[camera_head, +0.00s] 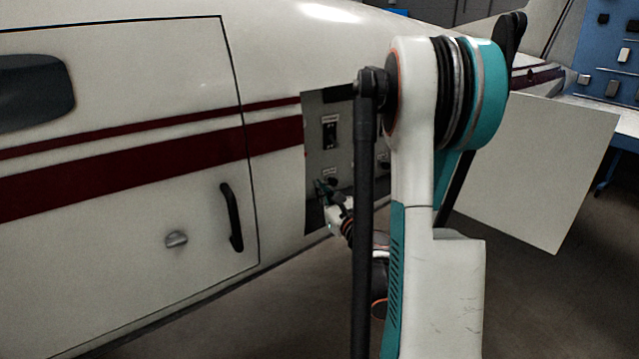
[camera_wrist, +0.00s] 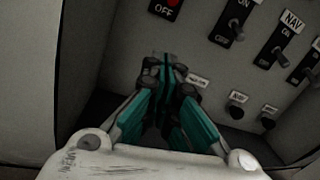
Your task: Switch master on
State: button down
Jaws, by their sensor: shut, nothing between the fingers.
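My gripper (camera_wrist: 168,68) is shut and empty, with its teal fingers pointing at a grey switch panel (camera_wrist: 205,60) in the wrist view. Its tips are just below a black plate marked OFF (camera_wrist: 164,10), which has a red part at the top edge and is cut off by the frame. I cannot read a master label; a small label right of the fingertips is blurred. In the head view my gripper (camera_head: 324,189) is at the lower part of the open panel recess (camera_head: 316,160). A black switch (camera_head: 330,133) shows above it.
Right of the OFF plate are a toggle switch (camera_wrist: 236,28) and a NAV toggle (camera_wrist: 283,45). Two dark knobs (camera_wrist: 237,107) sit lower right. In the head view an open white panel door (camera_head: 535,170) stands to the right, and the closed aircraft door with handle (camera_head: 231,217) is left.

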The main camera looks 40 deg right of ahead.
jog(key=w+d+r+p, duration=0.1)
jog(key=w+r, duration=0.3)
jog(key=w, duration=0.2)
jog(key=shift+w+d+r, duration=0.15)
jog(key=shift+w, duration=0.1)
jog(key=shift+s+r+g+y+p, duration=0.35)
jog(key=shift+r+g+p, duration=0.35)
jog(key=shift+p, duration=0.9)
jog(key=r+g+p, duration=0.1)
jog(key=g+p, duration=0.1)
jog(key=p, duration=0.1)
jog(key=s+r+g+y+p, duration=0.1)
jog(key=g+p, duration=0.1)
jog(key=p, duration=0.1)
jog(key=r+g+p, duration=0.1)
jog(key=g+p, duration=0.1)
jog(key=p, duration=0.1)
jog(key=shift+s+a+y, duration=0.2)
jog(key=shift+a+y, duration=0.05)
jog(key=shift+r, duration=0.1)
